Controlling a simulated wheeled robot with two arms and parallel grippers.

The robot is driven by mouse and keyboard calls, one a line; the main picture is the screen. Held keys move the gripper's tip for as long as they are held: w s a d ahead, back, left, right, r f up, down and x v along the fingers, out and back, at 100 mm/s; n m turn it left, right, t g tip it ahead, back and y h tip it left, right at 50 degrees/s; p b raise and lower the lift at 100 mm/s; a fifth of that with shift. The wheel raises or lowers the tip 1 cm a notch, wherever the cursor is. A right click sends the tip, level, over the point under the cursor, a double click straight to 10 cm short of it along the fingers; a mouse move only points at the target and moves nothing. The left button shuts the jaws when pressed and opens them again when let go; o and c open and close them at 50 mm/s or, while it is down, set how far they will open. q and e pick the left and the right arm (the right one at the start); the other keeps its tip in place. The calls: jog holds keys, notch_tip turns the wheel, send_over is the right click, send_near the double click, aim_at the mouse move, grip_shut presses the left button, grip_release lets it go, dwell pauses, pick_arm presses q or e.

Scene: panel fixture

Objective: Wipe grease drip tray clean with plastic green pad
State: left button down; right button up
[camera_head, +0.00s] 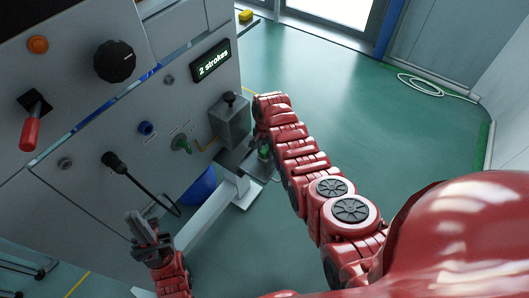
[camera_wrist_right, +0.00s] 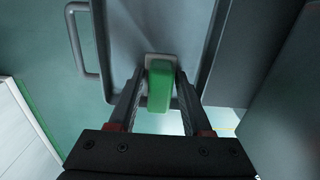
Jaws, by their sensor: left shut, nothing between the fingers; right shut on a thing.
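The green pad (camera_wrist_right: 160,88) is held between the fingers of my right gripper (camera_wrist_right: 160,84). A pale grey layer shows at its far end, against or just over the grey drip tray (camera_wrist_right: 130,30); I cannot tell if it touches. In the head view the pad (camera_head: 264,152) is a small green patch beside my right arm, and the tray (camera_head: 232,160) sits low on the panel fixture, partly hidden by that arm. My left gripper (camera_head: 136,222) is shut and empty in front of the panel, away from the tray.
A display (camera_head: 211,61) on the panel reads "2 strokes". A grey box (camera_head: 231,120) with a black knob is above the tray. A black cable handle (camera_head: 115,162), a red lever (camera_head: 31,130) and a blue bucket (camera_head: 198,187) are near. Green floor is open at right.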

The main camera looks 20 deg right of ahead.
jog(key=shift+d, duration=0.1)
jog(key=shift+r+p, duration=0.35)
notch_tip(320, 180, up, 7)
jog(key=p, duration=0.5)
jog(key=shift+r, duration=0.2)
jog(key=shift+f, duration=0.1)
